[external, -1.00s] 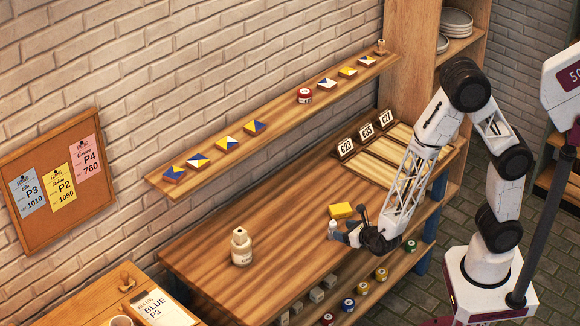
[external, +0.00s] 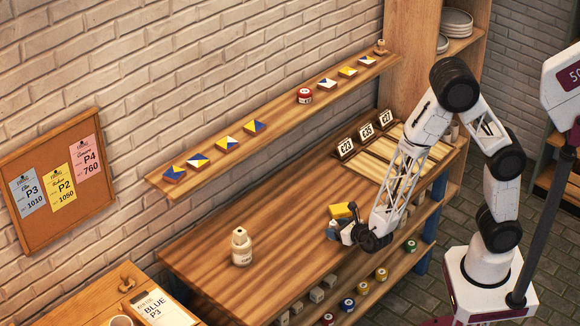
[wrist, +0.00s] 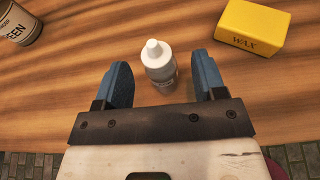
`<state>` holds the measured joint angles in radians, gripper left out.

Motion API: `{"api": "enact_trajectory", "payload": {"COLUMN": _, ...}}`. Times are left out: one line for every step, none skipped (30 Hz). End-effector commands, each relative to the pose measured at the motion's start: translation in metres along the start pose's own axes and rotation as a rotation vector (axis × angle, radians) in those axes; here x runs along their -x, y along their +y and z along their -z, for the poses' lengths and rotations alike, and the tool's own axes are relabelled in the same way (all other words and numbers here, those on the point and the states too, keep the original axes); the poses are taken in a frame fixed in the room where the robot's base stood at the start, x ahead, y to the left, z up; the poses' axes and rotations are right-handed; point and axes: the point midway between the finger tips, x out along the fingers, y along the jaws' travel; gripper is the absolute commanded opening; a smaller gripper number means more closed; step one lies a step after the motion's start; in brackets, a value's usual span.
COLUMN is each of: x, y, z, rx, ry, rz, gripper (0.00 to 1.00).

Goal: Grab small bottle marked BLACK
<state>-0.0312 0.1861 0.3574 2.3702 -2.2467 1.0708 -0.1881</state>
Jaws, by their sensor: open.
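A small white bottle with a pointed cap (wrist: 158,68) stands upright on the wooden counter. It also shows in the external view (external: 332,230), just left of my gripper. Its label is turned away or too small to read, so I cannot tell whether it says BLACK. My gripper (wrist: 163,75) is open, with one blue finger on each side of the bottle's near part. I see a gap at both sides of the bottle. In the external view my gripper (external: 347,229) is low over the counter near its front edge.
A yellow WAX box (wrist: 252,25) lies close by on the right in the wrist view. A larger bottle whose label ends in "EEN" (wrist: 17,24) is at the left. Small paint pots (external: 362,288) sit on the shelf below.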

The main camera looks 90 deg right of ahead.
Motion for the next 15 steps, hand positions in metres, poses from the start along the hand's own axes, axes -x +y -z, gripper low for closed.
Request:
{"api": "enact_trajectory", "payload": {"x": -0.005, "y": 0.0, "z": 0.0, "rx": 0.0, "ry": 0.0, "rz": 0.002, "gripper": 0.64}}
{"api": "enact_trajectory", "payload": {"x": -0.008, "y": 0.0, "z": 0.0, "rx": 0.0, "ry": 0.0, "rz": 0.001, "gripper": 0.64}}
{"api": "enact_trajectory", "payload": {"x": -0.011, "y": 0.0, "z": 0.0, "rx": 0.0, "ry": 0.0, "rz": 0.0, "gripper": 0.64}}
{"api": "enact_trajectory", "payload": {"x": -0.013, "y": 0.0, "z": 0.0, "rx": 0.0, "ry": 0.0, "rz": 0.0, "gripper": 0.64}}
{"api": "enact_trajectory", "payload": {"x": -0.015, "y": 0.0, "z": 0.0, "rx": 0.0, "ry": 0.0, "rz": 0.0, "gripper": 0.64}}
{"api": "enact_trajectory", "payload": {"x": -0.017, "y": 0.0, "z": 0.0, "rx": 0.0, "ry": 0.0, "rz": 0.0, "gripper": 0.64}}
{"api": "enact_trajectory", "payload": {"x": -0.018, "y": 0.0, "z": 0.0, "rx": 0.0, "ry": 0.0, "rz": 0.0, "gripper": 0.64}}
{"api": "enact_trajectory", "payload": {"x": -0.019, "y": 0.0, "z": 0.001, "rx": 0.0, "ry": 0.0, "rz": 0.001, "gripper": 0.64}}
{"api": "enact_trajectory", "payload": {"x": -0.02, "y": 0.0, "z": 0.001, "rx": 0.001, "ry": 0.001, "rz": 0.0, "gripper": 0.64}}
{"api": "enact_trajectory", "payload": {"x": -0.02, "y": 0.0, "z": 0.001, "rx": 0.001, "ry": 0.0, "rz": 0.0, "gripper": 0.64}}
{"api": "enact_trajectory", "payload": {"x": -0.021, "y": 0.0, "z": 0.001, "rx": 0.001, "ry": 0.0, "rz": 0.0, "gripper": 0.64}}
{"api": "enact_trajectory", "payload": {"x": -0.021, "y": 0.0, "z": 0.001, "rx": 0.001, "ry": 0.0, "rz": 0.0, "gripper": 0.64}}
{"api": "enact_trajectory", "payload": {"x": -0.021, "y": 0.0, "z": 0.0, "rx": 0.001, "ry": 0.0, "rz": 0.0, "gripper": 0.64}}
{"api": "enact_trajectory", "payload": {"x": -0.021, "y": 0.0, "z": 0.0, "rx": 0.001, "ry": 0.0, "rz": 0.0, "gripper": 0.64}}
{"api": "enact_trajectory", "payload": {"x": -0.021, "y": 0.0, "z": 0.0, "rx": 0.001, "ry": 0.0, "rz": 0.0, "gripper": 0.64}}
